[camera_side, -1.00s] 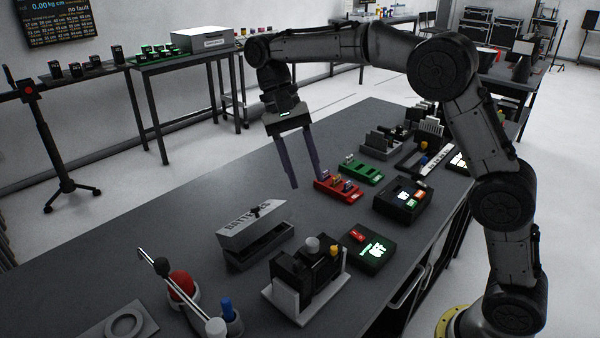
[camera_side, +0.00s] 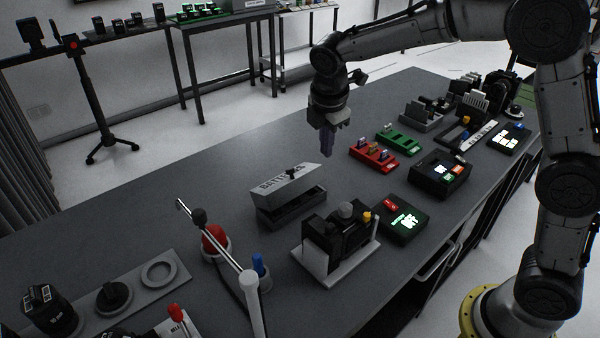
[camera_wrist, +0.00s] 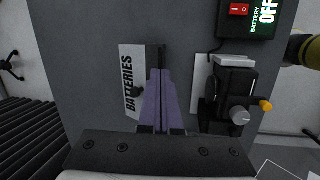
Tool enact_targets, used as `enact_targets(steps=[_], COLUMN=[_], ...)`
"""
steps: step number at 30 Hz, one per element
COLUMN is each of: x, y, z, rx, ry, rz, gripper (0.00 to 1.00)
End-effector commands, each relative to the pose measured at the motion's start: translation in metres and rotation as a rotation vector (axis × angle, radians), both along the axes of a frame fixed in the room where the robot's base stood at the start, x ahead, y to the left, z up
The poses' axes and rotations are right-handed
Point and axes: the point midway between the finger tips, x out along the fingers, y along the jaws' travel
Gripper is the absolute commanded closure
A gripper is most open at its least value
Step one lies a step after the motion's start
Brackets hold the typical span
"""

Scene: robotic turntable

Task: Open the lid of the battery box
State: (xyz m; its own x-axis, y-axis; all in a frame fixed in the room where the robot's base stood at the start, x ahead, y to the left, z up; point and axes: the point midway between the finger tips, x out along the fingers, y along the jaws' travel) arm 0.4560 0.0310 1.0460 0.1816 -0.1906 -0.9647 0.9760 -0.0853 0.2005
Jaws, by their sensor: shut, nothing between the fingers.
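The battery box (camera_side: 292,212) is a dark grey long box on the table. Its lighter grey lid (camera_side: 270,191), lettered "BATTERIES" with a small black knob (camera_side: 291,173), sits tilted above it, with a dark gap on the near side. In the wrist view the lid (camera_wrist: 127,70) shows from above, just left of my fingers, which hide part of the box. My gripper (camera_side: 326,154) points down, its purple fingers together and empty, above the table behind the box's right end. The closed fingers also show in the wrist view (camera_wrist: 159,75).
A black device on a white stand (camera_side: 338,240) is in front of the box. A lit "BATTERY OFF" panel (camera_side: 401,220) is right of it. Red (camera_side: 374,157) and green (camera_side: 398,138) trays lie farther back. A metal lever (camera_side: 215,235) rises at front left. The table behind the box is clear.

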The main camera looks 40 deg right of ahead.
Motion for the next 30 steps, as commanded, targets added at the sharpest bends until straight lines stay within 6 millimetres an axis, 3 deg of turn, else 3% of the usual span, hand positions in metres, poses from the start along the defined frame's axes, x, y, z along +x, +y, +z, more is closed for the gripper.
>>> enact_targets(steps=[8, 12, 15, 18, 20, 23, 30], x=[-0.010, -0.027, -0.047, -0.066, -0.068, -0.066, -0.047], y=[0.017, 0.034, 0.047, 0.053, 0.056, 0.060, 0.058], z=[-0.004, -0.005, -0.005, -0.003, 0.002, 0.001, -0.029], rx=[-0.229, -0.370, -0.447, -0.460, -0.463, -0.466, -0.462], ry=[-0.060, -0.091, -0.120, -0.129, -0.143, -0.152, -0.145], rz=[0.831, 1.224, 1.425, 1.469, 1.473, 1.479, 1.477], gripper=[1.00, 1.00, 1.00, 1.00, 1.00, 1.00, 1.00])
